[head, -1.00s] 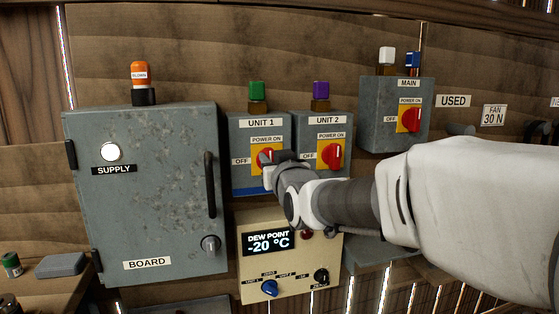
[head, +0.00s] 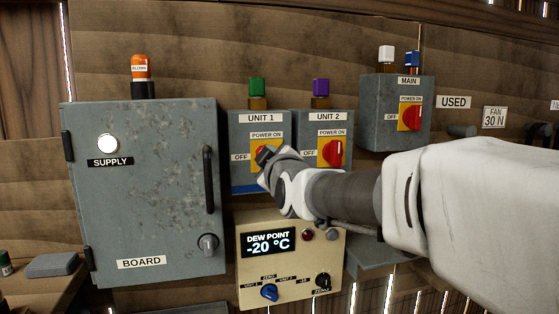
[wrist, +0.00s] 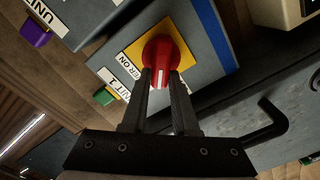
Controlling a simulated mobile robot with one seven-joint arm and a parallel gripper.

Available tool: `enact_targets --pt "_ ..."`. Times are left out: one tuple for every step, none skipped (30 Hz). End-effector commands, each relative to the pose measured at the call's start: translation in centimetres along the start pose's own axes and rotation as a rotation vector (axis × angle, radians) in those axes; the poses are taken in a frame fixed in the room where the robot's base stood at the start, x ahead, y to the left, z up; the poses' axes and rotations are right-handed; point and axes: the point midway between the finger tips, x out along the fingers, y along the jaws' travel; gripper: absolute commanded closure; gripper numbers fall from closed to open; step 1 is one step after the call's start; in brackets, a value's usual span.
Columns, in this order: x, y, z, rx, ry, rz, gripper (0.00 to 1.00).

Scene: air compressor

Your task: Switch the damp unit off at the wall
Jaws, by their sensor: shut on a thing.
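The UNIT 1 switch box (head: 240,178) is grey with a green lamp on top and a blue stripe along its bottom. My gripper (head: 268,154) is at its red knob (head: 260,148), mostly hidden behind the fingers. In the wrist view, my gripper (wrist: 160,78) has a finger on each side of the red knob (wrist: 160,48), shut on its handle. The knob's white mark points down in that view, between the POWER ON side and the finger-covered OFF side. The UNIT 2 box (head: 304,123) has a red knob (head: 333,153) and a purple lamp.
A dew-point meter (head: 255,272) below reads -20 °C and has a blue selector (head: 270,292). The grey BOARD cabinet (head: 130,225) with a handle is at left. The MAIN box (head: 377,110) with a red knob is at upper right.

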Motion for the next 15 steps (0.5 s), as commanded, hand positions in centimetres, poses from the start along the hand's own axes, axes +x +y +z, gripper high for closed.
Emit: enact_targets --pt "0.01 -0.12 0.13 -0.044 -0.001 0.0 1.0" --pt "0.01 -0.17 0.13 -0.072 -0.001 0.0 1.0" --pt "0.01 -0.24 0.11 -0.111 -0.001 0.0 1.0" --pt "0.01 -0.29 0.1 -0.139 -0.001 0.0 1.0" --pt "0.01 -0.34 0.1 -0.167 -0.001 0.0 1.0" --pt "0.01 -0.38 0.11 -0.205 -0.001 0.0 1.0" --pt "0.01 -0.41 0.13 -0.234 -0.001 0.0 1.0" --pt "0.01 -0.44 0.16 -0.262 -0.002 0.0 1.0" --pt "0.01 -0.49 0.18 -0.299 -0.002 0.0 1.0" --pt "0.01 -0.53 0.19 -0.326 -0.002 0.0 1.0" --pt "0.01 -0.58 0.2 -0.353 -0.002 0.0 1.0" --pt "0.01 -0.64 0.2 -0.387 -0.001 -0.001 1.0" --pt "0.02 -0.69 0.21 -0.413 -0.001 -0.001 1.0" --pt "0.02 -0.72 0.22 -0.437 -0.001 -0.001 1.0" --pt "0.02 -0.76 0.24 -0.468 -0.001 -0.001 1.0"
